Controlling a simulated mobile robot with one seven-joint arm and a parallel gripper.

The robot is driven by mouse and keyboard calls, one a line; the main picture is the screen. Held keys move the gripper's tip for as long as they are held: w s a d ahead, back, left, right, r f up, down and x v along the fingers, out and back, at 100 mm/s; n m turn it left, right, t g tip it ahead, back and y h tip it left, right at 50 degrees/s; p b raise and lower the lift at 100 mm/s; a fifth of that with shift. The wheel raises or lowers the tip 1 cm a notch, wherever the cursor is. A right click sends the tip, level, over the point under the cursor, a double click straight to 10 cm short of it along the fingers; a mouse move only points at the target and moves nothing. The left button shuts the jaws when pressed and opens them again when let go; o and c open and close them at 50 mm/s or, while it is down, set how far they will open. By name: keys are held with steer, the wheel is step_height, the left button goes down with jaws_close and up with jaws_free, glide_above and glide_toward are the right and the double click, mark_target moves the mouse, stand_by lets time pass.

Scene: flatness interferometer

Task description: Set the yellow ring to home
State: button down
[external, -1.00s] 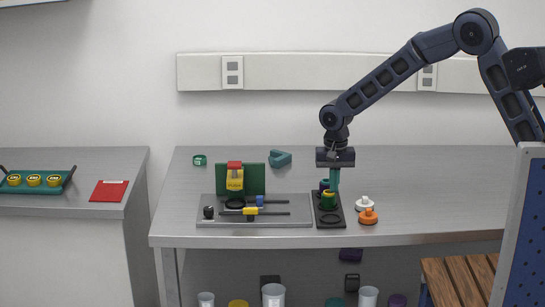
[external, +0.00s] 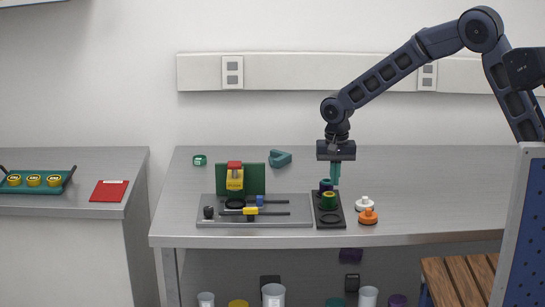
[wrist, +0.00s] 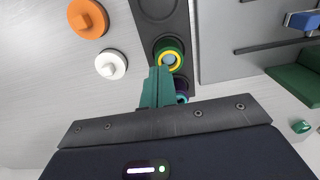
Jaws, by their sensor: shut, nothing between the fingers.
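A green cylinder with a yellow ring around its top (external: 329,201) stands on the black plate (external: 330,222). The yellow ring (wrist: 181,61) shows around a grey centre in the wrist view. My gripper (external: 335,183) is shut and empty, its teal fingers pointing down. The fingertips (wrist: 160,70) appear beside the yellow ring in the wrist view. In the external view they are above and behind the green cylinder. A dark purple piece with a teal top (external: 326,184) stands behind the green cylinder; my fingers partly hide it in the wrist view. An empty round recess lies in front.
A grey base (external: 280,222) to the left carries a yellow slider (external: 251,211), a blue slider (external: 260,201) and a yellow block with a red top (external: 235,179). White (external: 364,203) and orange (external: 368,216) knobbed pieces stand right of the plate. The bench's right side is clear.

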mark_target(332, 193)
step_height(332, 193, up, 11)
stand_by(0.3)
stand_by(0.4)
steer(key=w+d+r+t, duration=0.15)
steer(key=d+r, duration=0.25)
steer(key=d, duration=0.7)
steer(key=w+d+r, duration=0.2)
steer(key=d+r, duration=0.2)
steer(key=d, duration=0.7)
steer(key=w+d+r, duration=0.1)
steer(key=d+r, duration=0.4)
steer(key=d, duration=0.6)
steer(key=s+d+t, duration=0.1)
steer(key=s+d, duration=0.2)
steer(key=d, duration=0.5)
steer(key=s+d+t, duration=0.1)
steer(key=s+d, duration=0.3)
steer(key=d, duration=0.5)
steer(key=s+d+f, duration=0.2)
steer(key=s+d, duration=0.7)
steer(key=s, duration=0.1)
steer(key=shift+s+d+f+t, duration=0.25)
steer(key=shift+d+f+t, duration=0.15)
steer(key=shift+t, duration=0.05)
